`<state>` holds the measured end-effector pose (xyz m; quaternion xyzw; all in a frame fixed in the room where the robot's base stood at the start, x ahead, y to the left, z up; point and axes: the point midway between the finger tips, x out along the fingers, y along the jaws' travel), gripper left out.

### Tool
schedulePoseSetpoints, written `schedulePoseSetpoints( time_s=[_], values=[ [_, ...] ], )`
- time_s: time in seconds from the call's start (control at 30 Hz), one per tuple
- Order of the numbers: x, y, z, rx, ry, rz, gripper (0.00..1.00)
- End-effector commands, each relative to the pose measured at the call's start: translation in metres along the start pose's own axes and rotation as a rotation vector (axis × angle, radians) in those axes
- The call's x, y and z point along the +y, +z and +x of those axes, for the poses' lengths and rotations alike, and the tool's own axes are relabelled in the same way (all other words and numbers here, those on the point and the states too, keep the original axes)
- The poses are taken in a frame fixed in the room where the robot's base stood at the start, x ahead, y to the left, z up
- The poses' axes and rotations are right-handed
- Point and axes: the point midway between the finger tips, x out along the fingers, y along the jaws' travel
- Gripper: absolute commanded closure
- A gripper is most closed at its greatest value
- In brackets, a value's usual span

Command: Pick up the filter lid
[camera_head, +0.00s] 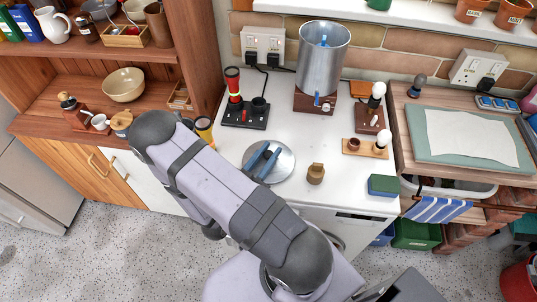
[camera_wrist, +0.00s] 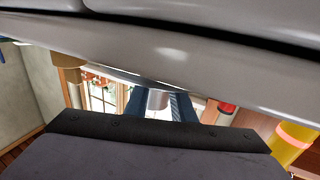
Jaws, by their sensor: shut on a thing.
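The filter lid (camera_head: 284,167) is a round silver disc over the white worktop, left of the middle. My gripper (camera_head: 267,156) has two blue fingers above the disc and is shut on the lid's raised middle part, most of which they hide. I cannot tell whether the lid touches the worktop. In the wrist view the blue fingers of my gripper (camera_wrist: 160,103) reach toward a wide grey surface across the top, probably the lid. The tall steel filter tank (camera_head: 322,70) stands open-topped on a brown block behind the lid, with a small blue tap at its foot.
A brown jar (camera_head: 316,173) stands just right of the lid. A black stand (camera_head: 245,115) with a red-and-black grinder is behind left, beside a yellow cup (camera_head: 204,127). Bulb-topped items on wooden blocks (camera_head: 366,147) and a green-blue sponge (camera_head: 382,185) are to the right.

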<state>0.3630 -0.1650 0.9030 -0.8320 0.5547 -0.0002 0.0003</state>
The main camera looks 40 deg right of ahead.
Motion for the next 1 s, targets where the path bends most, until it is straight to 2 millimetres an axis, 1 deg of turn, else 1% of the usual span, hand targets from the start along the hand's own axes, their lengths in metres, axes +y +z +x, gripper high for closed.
schedulePoseSetpoints(
  time_s=[0.27, 0.7, 0.8, 1.0],
  values=[
    [0.000, -0.020, 0.000, 0.001, 0.000, 0.002, 1.00],
    [0.000, -0.077, 0.000, 0.001, 0.000, 0.004, 1.00],
    [0.000, -0.085, 0.000, 0.001, 0.000, 0.003, 1.00],
    [0.000, -0.095, 0.000, 0.001, 0.000, 0.001, 1.00]
  ],
)
